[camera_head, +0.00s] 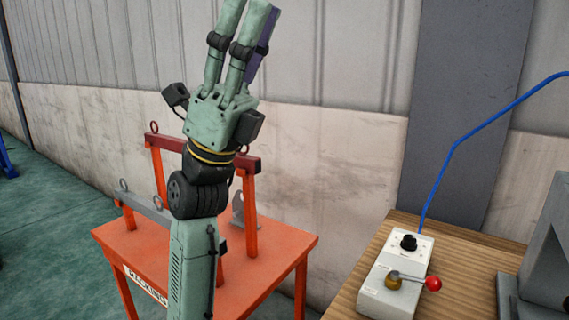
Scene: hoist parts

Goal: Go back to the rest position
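My gripper (246,30) is raised in the upper middle of the head view, its green fingers pointing up. My green forearm rises from the bottom edge, in front of the orange table (275,245). The gap between the fingers is hidden from this side.
The orange table carries a frame with a dark red crossbar (168,142), a grey bar (146,205) and a grey bracket (243,212). At right, a wooden table (470,260) holds a white control box (405,270) with a red-knobbed lever and a grey metal part (545,260). A wall stands behind.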

